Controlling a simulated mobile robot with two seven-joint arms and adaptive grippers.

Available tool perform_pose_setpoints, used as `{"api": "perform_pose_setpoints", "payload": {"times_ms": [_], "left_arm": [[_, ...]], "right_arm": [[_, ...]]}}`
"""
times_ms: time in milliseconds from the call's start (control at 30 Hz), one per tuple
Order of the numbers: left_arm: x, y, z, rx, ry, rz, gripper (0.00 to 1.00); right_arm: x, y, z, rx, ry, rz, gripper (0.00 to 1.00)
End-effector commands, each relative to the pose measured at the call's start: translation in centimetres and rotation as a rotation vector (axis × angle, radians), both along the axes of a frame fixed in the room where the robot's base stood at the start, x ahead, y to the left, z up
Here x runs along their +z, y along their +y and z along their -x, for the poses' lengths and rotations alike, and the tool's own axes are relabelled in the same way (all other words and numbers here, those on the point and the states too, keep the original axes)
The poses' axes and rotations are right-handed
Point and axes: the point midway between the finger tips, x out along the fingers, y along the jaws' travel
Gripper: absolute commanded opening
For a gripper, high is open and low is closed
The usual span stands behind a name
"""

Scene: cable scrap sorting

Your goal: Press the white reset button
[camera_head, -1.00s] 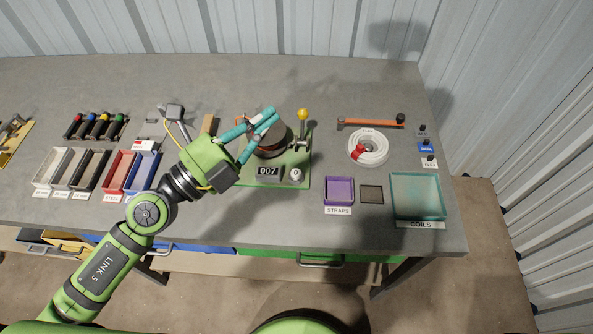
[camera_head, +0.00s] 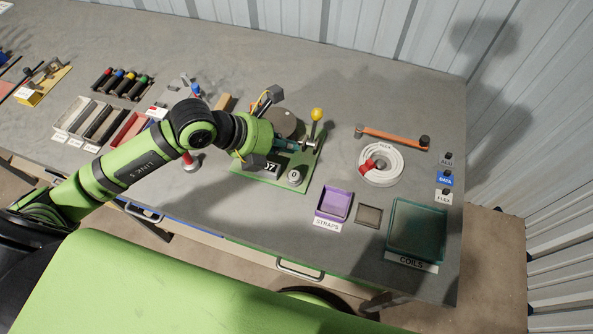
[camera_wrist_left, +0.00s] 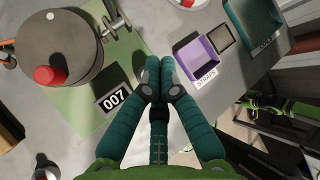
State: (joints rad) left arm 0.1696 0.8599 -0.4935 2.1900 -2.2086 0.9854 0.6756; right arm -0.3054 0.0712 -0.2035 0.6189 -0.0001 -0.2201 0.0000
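The white reset button (camera_head: 295,176) sits on a small grey base at the front right of the green board (camera_head: 270,183). The counter (camera_head: 271,167) beside it is partly covered by my arm; in the left wrist view the counter (camera_wrist_left: 115,98) reads 007. My left gripper (camera_head: 290,145) is over the board, behind the button in the picture. In the left wrist view its teal fingers (camera_wrist_left: 160,75) meet at the tips, shut with nothing seen between them. They appear to hide the button there. Contact with the button is not visible. My right gripper is not in view.
A drum (camera_head: 286,122) and a yellow-knobbed lever (camera_head: 317,115) stand on the board close to my left gripper. A purple straps tray (camera_head: 334,204) and a teal coils tray (camera_head: 418,231) lie to the right. A white cable coil (camera_head: 380,164) lies behind them.

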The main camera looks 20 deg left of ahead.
Motion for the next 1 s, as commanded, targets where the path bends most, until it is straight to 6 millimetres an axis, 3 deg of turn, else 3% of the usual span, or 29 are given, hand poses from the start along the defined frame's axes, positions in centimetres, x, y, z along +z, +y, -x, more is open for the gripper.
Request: {"api": "perform_pose_setpoints", "payload": {"times_ms": [67, 167, 500, 800, 1000], "left_arm": [[0.0, 0.0, 0.0, -0.001, -0.001, 0.002, 0.00], [-0.2, -0.1, 0.0, -0.001, -0.001, 0.002, 0.00], [-3.6, -0.1, 0.0, 0.000, 0.000, 0.002, 0.00], [-7.8, -0.1, 0.0, -0.001, -0.001, 0.003, 0.00], [-8.9, -0.1, 0.0, -0.001, -0.001, 0.003, 0.00]], "right_arm": [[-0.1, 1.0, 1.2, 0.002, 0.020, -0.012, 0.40], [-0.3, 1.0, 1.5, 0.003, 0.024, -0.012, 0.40], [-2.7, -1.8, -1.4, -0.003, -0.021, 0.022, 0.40], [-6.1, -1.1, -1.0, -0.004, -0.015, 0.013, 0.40], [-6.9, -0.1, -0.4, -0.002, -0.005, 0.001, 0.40]]}}
